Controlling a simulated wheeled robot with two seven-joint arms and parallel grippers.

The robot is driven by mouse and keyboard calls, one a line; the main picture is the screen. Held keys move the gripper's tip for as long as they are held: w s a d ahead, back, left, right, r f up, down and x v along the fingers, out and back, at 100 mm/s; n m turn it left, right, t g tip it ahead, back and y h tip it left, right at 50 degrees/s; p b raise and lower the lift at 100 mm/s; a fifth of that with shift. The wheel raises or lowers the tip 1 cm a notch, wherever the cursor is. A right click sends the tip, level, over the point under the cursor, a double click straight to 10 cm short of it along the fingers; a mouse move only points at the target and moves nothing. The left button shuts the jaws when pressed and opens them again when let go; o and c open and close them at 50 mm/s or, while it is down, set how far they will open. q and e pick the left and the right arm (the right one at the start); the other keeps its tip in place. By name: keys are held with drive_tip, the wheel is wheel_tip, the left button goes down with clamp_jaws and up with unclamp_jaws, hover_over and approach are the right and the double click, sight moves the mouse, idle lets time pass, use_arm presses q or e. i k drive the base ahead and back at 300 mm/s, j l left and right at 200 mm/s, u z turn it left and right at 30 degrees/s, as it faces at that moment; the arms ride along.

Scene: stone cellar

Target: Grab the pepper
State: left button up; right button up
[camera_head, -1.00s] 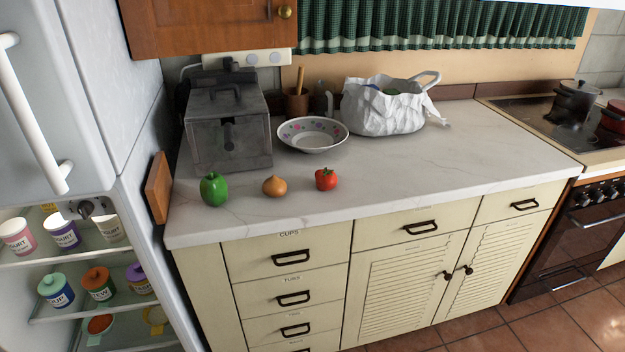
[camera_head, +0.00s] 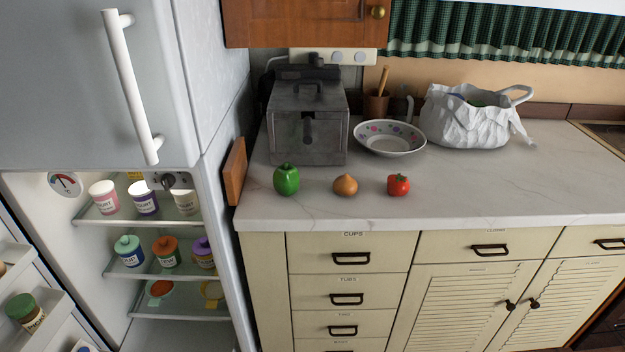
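A green bell pepper (camera_head: 286,180) stands upright near the front left of the marble counter (camera_head: 470,190), in front of a grey metal box. A brown onion (camera_head: 345,186) sits to its right, and a red tomato (camera_head: 398,185) sits further right. The three stand apart in a row near the front edge. Nothing covers the pepper. Neither of my grippers shows in the head view.
A grey metal box (camera_head: 307,115) stands behind the pepper. A flowered bowl (camera_head: 389,138) and a white bag (camera_head: 467,118) stand further back. A wooden board (camera_head: 235,171) is at the counter's left end, beside the open fridge (camera_head: 215,230). The counter's front right is clear.

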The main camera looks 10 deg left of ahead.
sight(286, 178)
drive_tip(key=l+u, duration=0.1)
drive_tip(key=u, duration=0.25)
drive_tip(key=l+u, duration=0.15)
drive_tip(key=u, duration=0.25)
drive_tip(key=l+u, duration=0.3)
drive_tip(key=l, duration=0.45)
drive_tip(key=l+u, duration=0.35)
drive_tip(key=l, duration=0.85)
drive_tip(key=k+l, duration=0.15)
drive_tip(key=l, duration=0.9)
drive_tip(key=k+u, duration=0.05)
